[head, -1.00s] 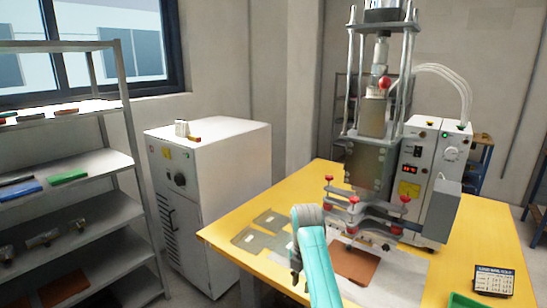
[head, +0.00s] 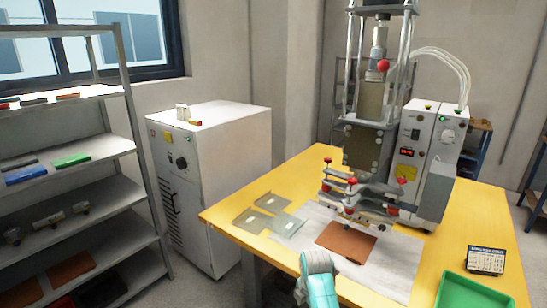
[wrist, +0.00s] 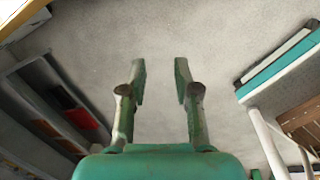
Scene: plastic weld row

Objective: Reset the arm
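My arm shows in the head view as a teal link at the bottom centre, in front of the yellow table (head: 225,217). My gripper (wrist: 160,82) shows in the wrist view with its two fingers apart and nothing between them. Plain grey floor lies behind the fingers. In the head view the fingertips cannot be made out.
A welding press (head: 375,140) stands on the table with a brown plate (head: 346,241) before it. Grey plates (head: 284,224) lie left of it, a green tray (head: 470,292) at right. A white cabinet (head: 235,170) and a shelf rack (head: 125,120) stand left.

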